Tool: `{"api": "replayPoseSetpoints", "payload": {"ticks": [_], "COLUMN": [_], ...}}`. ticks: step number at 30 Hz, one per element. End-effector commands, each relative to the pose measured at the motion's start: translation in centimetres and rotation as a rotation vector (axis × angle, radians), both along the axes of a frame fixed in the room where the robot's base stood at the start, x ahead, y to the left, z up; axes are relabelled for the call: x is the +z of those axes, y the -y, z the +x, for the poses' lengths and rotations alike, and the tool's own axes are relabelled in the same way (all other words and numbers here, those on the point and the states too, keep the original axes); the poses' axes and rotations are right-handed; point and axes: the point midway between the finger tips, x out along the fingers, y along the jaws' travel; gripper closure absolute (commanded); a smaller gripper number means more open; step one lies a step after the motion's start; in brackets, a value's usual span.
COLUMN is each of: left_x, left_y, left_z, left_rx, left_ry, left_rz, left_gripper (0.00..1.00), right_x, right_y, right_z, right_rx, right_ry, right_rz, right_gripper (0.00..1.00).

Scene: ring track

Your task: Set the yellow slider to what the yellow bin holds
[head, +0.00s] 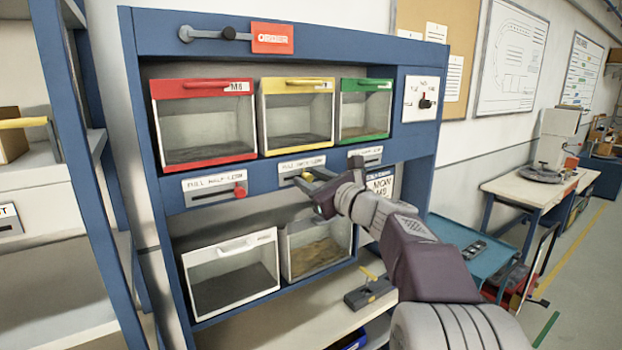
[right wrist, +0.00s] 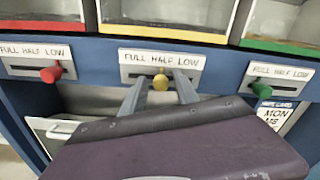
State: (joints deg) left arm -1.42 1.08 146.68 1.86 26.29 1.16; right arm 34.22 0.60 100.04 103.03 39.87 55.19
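The yellow bin (head: 297,83) is in the middle of the upper row in the head view. Its clear front shows a thin dark grey layer (head: 298,141) along the bottom. The yellow slider knob (right wrist: 160,82) sits below it, under the word HALF on its FULL HALF LOW plate (right wrist: 162,58). My right gripper (right wrist: 159,84) is open, with one finger on each side of the knob and visible gaps between. In the head view my right gripper (head: 308,181) partly covers the yellow plate. My left gripper is not in view.
The red slider knob (right wrist: 51,74) is near LOW; the green knob (right wrist: 262,89) is near FULL. A red bin (head: 205,87) and a green bin (head: 367,84) flank the yellow one. Two lower bins, one with a white frame (head: 232,247), sit beneath. A blue side table (head: 455,235) stands right.

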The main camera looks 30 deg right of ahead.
Motion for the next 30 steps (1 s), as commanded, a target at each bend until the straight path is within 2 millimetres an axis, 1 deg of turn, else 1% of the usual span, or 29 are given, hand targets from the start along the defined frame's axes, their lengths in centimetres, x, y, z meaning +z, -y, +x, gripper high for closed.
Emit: {"api": "replayPoseSetpoints", "payload": {"ticks": [1, 2, 3, 30], "left_x": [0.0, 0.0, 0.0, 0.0], "left_y": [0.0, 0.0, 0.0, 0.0], "left_z": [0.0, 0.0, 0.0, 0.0], "left_rx": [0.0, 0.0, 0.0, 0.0], "left_ry": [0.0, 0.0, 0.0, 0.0], "left_rz": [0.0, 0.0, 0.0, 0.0], "left_gripper": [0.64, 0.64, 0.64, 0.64], "right_x": [0.0, 0.0, 0.0, -0.01], "right_y": [0.0, 0.0, 0.0, 0.02], "right_z": [-0.01, -0.02, -0.02, -0.04], "right_rx": [0.0, 0.0, 0.0, 0.0], "right_ry": [0.0, 0.0, 0.0, 0.0], "right_rz": [0.0, 0.0, 0.0, 0.0], "right_gripper": [0.81, 0.89, 1.0, 1.0]}}
